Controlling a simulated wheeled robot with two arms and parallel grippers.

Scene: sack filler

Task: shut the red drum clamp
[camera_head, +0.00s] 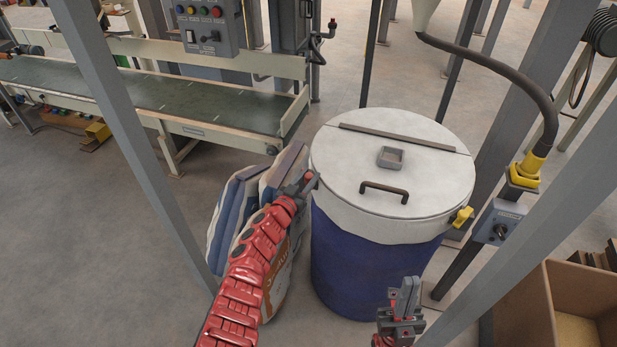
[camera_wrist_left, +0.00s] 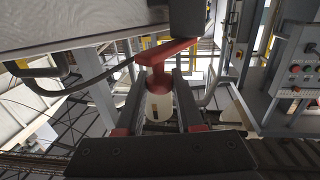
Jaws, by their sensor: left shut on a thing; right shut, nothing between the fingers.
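The blue drum (camera_head: 365,262) stands in the middle of the head view with a pale round lid (camera_head: 440,160) on it. The red drum clamp (camera_head: 315,178) is at the left edge of the lid, mostly hidden by my gripper. In the left wrist view the red clamp (camera_wrist_left: 165,52) shows as a red lever between the fingers. My left gripper (camera_head: 305,184) is shut on it at the lid's rim; its fingers also show in the wrist view (camera_wrist_left: 160,85). My right gripper (camera_head: 408,298) is shut and empty, in front of the drum and below its rim.
A yellow clamp (camera_head: 462,216) sits at the lid's right edge. Filled sacks (camera_head: 232,215) lean left of the drum. Grey frame posts (camera_head: 130,130) flank the area. A conveyor (camera_head: 150,95) stands behind left, a wooden box (camera_head: 560,300) at right.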

